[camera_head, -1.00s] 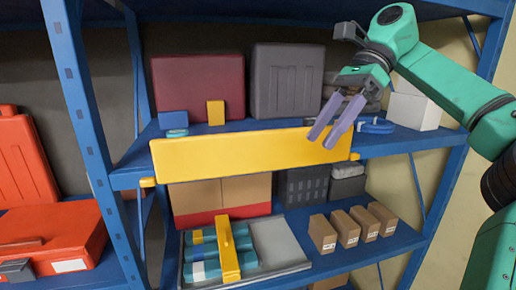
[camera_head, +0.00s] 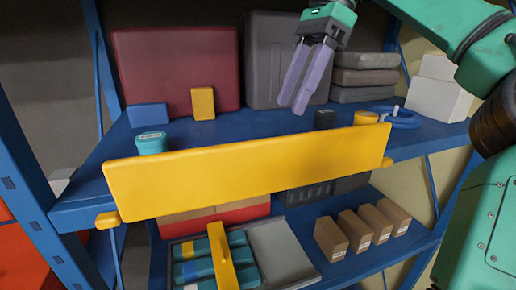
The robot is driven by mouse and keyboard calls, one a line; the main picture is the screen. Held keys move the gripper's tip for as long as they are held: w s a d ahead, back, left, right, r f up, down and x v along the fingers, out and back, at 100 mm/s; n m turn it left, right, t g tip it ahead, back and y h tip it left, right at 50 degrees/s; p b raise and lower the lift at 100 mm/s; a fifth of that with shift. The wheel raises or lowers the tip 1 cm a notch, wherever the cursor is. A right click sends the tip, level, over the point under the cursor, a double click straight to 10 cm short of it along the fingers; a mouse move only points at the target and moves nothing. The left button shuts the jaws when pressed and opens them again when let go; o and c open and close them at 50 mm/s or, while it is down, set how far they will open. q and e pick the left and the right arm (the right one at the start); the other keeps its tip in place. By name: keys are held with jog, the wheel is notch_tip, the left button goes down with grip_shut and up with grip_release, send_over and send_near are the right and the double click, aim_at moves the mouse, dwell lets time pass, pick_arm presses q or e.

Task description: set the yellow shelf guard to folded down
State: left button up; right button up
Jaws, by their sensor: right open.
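The yellow shelf guard (camera_head: 245,172) is a long flat panel along the front edge of the blue middle shelf. It stands up and hides part of the shelf front; small yellow end pieces show at its lower left and right. My right gripper (camera_head: 292,105), with two pale purple fingers, is above the shelf, behind the guard's top edge in the picture. Its fingers point down, are slightly apart and hold nothing. My left gripper is not in view.
On the shelf are a teal tin (camera_head: 151,143), a blue box (camera_head: 147,115), a yellow box (camera_head: 203,103), a maroon case (camera_head: 165,65), a black block (camera_head: 325,119) and a blue ring (camera_head: 400,118). Below are a grey tray (camera_head: 283,253) and several brown boxes (camera_head: 331,238).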

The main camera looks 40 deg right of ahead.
send_over(269, 159)
jog(key=s+d, duration=0.1)
jog(key=d, duration=0.2)
notch_tip(269, 159, down, 4)
jog(key=f, duration=0.1)
jog(key=x, duration=0.3)
jog(key=w+x, duration=0.1)
jog(key=x, duration=0.2)
jog(key=shift+w+r, duration=0.1)
jog(key=shift+w, duration=0.05)
jog(key=shift+a, duration=0.15)
jog(key=shift+s+a, duration=0.1)
jog(key=shift+s, duration=0.15)
grip_shut()
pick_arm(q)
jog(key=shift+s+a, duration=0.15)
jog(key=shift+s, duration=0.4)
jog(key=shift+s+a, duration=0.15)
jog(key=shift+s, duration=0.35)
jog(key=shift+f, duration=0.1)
pick_arm(e)
jog(key=shift+f, duration=0.2)
